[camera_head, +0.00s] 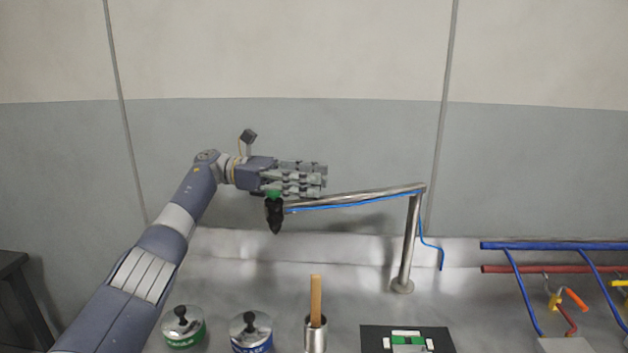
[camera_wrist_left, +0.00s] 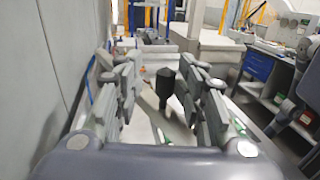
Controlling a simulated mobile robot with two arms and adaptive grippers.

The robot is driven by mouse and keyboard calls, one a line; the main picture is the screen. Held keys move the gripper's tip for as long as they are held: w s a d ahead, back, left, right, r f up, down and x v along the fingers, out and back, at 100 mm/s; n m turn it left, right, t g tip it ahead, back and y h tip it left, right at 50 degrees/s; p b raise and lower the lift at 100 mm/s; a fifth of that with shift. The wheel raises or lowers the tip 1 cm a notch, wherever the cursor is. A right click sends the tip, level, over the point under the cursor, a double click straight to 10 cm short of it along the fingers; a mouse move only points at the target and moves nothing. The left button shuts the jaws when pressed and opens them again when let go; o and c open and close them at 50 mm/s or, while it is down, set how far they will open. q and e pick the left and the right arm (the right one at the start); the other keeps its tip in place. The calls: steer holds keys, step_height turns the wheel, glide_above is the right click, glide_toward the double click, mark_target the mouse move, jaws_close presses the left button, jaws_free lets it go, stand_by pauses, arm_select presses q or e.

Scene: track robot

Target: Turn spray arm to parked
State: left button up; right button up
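The spray arm (camera_head: 350,198) is a metal tube with a blue hose along it, on top of an upright post (camera_head: 409,245). It reaches left from the post. At its left end hangs a black spray head (camera_head: 275,213) with a green part above it. My left gripper (camera_head: 322,178) is just above the spray arm's left end, fingers pointing right. In the left wrist view its fingers (camera_wrist_left: 160,70) are spread apart, with a black piece (camera_wrist_left: 166,82) showing between them, nearer the right finger. I cannot tell whether they touch it. My right gripper is out of view.
Two lidded pots, green (camera_head: 184,326) and blue (camera_head: 251,331), stand at the front. A metal cup (camera_head: 316,336) holds a wooden stick. A dark tray (camera_head: 375,335) lies right of it. A rack with blue and red bars (camera_head: 550,246) stands far right. The wall is close behind.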

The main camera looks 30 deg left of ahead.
arm_select(q)
steer(key=shift+d+r, duration=0.25)
steer(key=shift+d, duration=0.15)
step_height(320, 180, up, 10)
steer(key=shift+a+f, duration=0.25)
steer(key=shift+a, duration=0.05)
steer(key=shift+c, duration=0.5)
